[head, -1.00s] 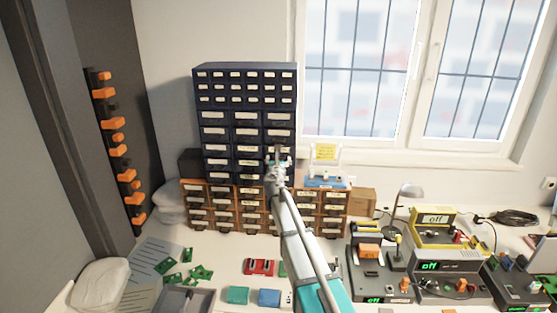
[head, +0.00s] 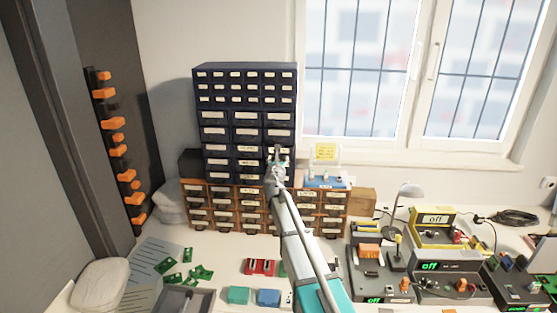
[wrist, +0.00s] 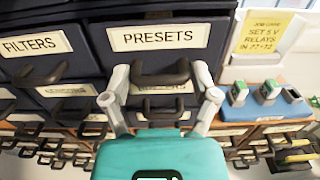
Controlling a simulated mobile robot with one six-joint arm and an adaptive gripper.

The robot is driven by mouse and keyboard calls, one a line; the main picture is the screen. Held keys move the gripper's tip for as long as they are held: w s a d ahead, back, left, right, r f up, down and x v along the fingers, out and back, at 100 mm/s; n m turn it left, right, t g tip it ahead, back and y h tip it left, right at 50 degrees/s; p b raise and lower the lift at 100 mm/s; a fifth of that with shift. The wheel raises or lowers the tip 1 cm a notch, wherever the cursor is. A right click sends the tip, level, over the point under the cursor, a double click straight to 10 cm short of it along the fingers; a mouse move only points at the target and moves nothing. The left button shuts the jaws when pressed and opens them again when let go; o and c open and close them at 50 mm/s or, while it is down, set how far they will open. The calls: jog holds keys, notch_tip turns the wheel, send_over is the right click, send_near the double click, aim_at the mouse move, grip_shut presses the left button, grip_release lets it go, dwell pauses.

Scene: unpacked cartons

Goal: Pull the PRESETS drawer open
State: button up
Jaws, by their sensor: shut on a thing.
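The PRESETS drawer (wrist: 215,50) has a dark front with a white label and fills the upper middle of the wrist view. Its dark bar handle (wrist: 155,79) hangs below the label. My gripper (wrist: 160,76) is shut on this handle, with one pale finger at each end of the bar. In the head view my gripper (head: 278,156) is at the right column of the dark drawer cabinet (head: 245,67) and hides part of that drawer front. The drawer front looks about level with its neighbours; I cannot tell a small gap.
The FILTERS drawer (wrist: 35,48) is to the left, with more handles below. A blue stand with a yellow note (head: 325,152) is close on the right. Orange drawer units (head: 225,228) are beneath. Bench devices and a lamp (head: 408,190) occupy the right of the table.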

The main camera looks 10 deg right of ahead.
jog(key=v, duration=1.1)
jog(key=shift+s, duration=0.3)
jog(key=o, duration=1.2)
jog(key=shift+s+a, duration=0.1)
jog(key=v, duration=1.1)
jog(key=shift+s+a, duration=0.1)
jog(key=shift+s, duration=0.25)
